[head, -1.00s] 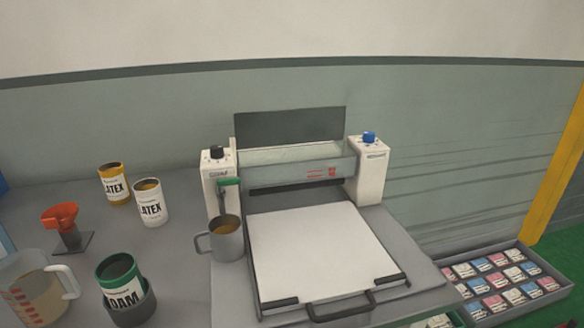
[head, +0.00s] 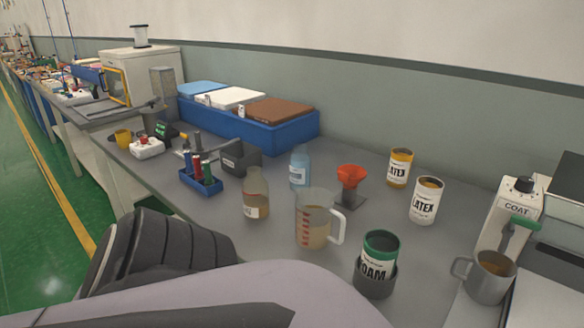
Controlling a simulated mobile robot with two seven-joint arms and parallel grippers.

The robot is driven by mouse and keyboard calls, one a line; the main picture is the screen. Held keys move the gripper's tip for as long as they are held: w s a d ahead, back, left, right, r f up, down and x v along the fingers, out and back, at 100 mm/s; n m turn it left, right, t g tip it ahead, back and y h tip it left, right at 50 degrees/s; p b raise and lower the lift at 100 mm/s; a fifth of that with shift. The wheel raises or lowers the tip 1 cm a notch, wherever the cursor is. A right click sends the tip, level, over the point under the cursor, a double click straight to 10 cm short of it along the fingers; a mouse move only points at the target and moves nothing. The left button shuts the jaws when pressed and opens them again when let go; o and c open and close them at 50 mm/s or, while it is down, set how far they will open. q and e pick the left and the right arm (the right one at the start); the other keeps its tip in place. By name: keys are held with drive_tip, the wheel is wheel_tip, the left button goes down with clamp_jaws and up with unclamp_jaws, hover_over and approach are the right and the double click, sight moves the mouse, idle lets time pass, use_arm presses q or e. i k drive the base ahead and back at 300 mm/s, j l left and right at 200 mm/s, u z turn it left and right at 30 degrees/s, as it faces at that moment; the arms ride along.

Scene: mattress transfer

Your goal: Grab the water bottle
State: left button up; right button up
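A clear bottle with light blue contents and a pale label, which looks like the water bottle (head: 299,172), stands upright on the grey workbench (head: 395,225) in the head view. It is behind the measuring jug and to the left of the orange-red funnel. A second clear bottle with brownish liquid (head: 257,200) stands nearer, to its left. My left arm crosses the lower left of the view, in front of the bench edge. Neither of my grippers shows.
A measuring jug (head: 313,222) stands in front of the water bottle. A funnel on a stand (head: 350,182), two LATEX cans (head: 399,168) (head: 425,203), a FOAM can (head: 379,256) and a metal mug (head: 488,278) stand to the right. A blue tray (head: 285,135) is behind.

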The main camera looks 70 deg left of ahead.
sight(301, 163)
drive_tip(key=u, duration=2.15)
drive_tip(key=i+j+z, duration=0.15)
drive_tip(key=j+z, duration=0.15)
drive_tip(key=j, duration=1.4)
drive_tip(key=j+z, duration=0.35)
drive_tip(key=j, duration=1.35)
